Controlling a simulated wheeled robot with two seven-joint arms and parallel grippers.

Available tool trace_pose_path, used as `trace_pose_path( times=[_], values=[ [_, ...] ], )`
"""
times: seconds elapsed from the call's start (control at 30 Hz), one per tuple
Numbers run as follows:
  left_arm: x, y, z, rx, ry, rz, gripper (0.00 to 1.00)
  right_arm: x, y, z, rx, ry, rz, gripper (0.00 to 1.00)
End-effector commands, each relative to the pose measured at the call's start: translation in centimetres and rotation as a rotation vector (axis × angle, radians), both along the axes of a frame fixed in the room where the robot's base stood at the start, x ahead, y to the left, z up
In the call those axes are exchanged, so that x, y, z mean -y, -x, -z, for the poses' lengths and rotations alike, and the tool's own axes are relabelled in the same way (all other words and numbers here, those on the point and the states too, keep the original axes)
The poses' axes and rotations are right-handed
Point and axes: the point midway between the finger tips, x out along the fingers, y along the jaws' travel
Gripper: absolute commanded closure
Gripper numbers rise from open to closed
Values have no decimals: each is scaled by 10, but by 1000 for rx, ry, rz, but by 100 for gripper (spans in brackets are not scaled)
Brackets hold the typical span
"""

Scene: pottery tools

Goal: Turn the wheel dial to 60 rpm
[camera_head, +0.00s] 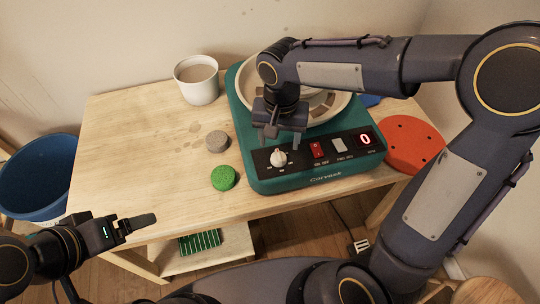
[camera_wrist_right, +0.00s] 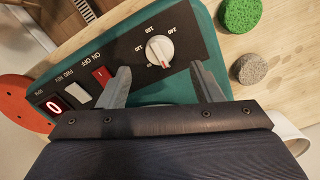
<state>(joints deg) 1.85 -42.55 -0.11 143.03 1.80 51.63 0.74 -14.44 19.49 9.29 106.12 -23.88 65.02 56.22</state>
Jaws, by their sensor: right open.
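The pottery wheel (camera_head: 257,180) is a teal box with a round pan. Its white dial (camera_head: 279,157) is on the black front panel, and the red display (camera_head: 365,140) reads 0. My right gripper (camera_head: 284,134) is open and empty, pointing down just behind and above the dial. In the right wrist view the dial (camera_wrist_right: 160,50) lies beyond the gap between the open fingers (camera_wrist_right: 163,78), with no finger seen touching it. Its red mark is on the side towards the gripper. My left gripper (camera_head: 140,222) is at the lower left, away from the wheel.
A red switch (camera_head: 318,149) and a pale switch (camera_head: 343,145) sit beside the dial. A green sponge (camera_head: 224,177) and a grey one (camera_head: 216,141) lie left of the wheel, with a cup (camera_head: 197,80) behind. A red-orange disc (camera_head: 413,146) lies right. The table's left side is clear.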

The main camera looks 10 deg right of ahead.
Motion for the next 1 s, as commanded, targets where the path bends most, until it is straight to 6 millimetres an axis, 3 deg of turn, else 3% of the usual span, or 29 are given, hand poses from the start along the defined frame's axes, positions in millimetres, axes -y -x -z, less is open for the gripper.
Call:
trace_pose_path(
  times=[0.1, 0.3, 0.7, 1.0],
  values=[
    [0, 0, 3, 0, 0, 0, 16, 0, 1, 22, -4, 0, -1, 41],
    [0, 0, 6, 0, 0, 0, 16, 0, 1, 49, -3, 0, -1, 41],
    [0, 0, 6, 0, 0, 0, 16, 0, 1, 59, 0, -2, -1, 41],
    [0, 0, 6, 0, 0, 0, 16, 0, 1, 58, 0, -2, -1, 79]
  ],
)
